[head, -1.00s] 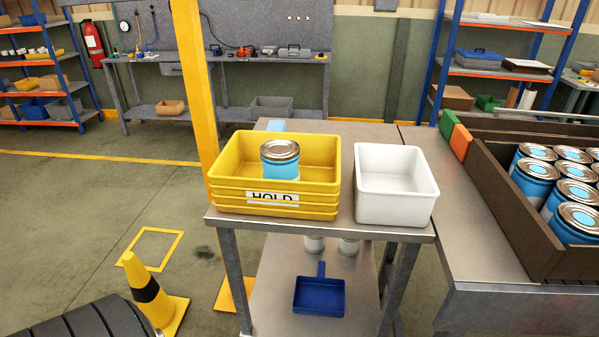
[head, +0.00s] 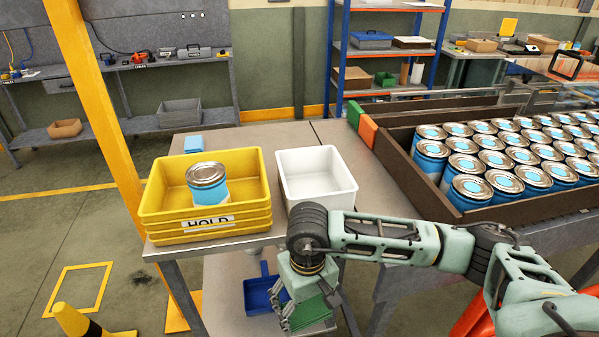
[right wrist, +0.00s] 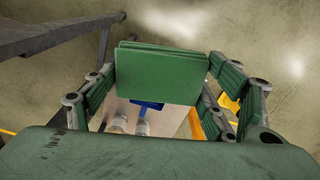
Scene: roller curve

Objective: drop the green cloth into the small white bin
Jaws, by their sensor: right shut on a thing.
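The small white bin (head: 318,178) stands on the steel table, to the right of the yellow HOLD bin. Its visible inside looks empty. My right gripper (head: 305,312) hangs in front of the table edge, below and in front of the white bin. It is shut on the green cloth (head: 308,308). In the right wrist view the folded green cloth (right wrist: 158,75) sits between the fingers (right wrist: 160,85). My left gripper is in neither view.
The yellow HOLD bin (head: 162,200) holds a blue can (head: 207,183). A brown tray (head: 408,172) with many blue cans stands at the right. A blue dustpan (head: 258,290) lies on the lower shelf. A yellow post (head: 95,110) rises at the left.

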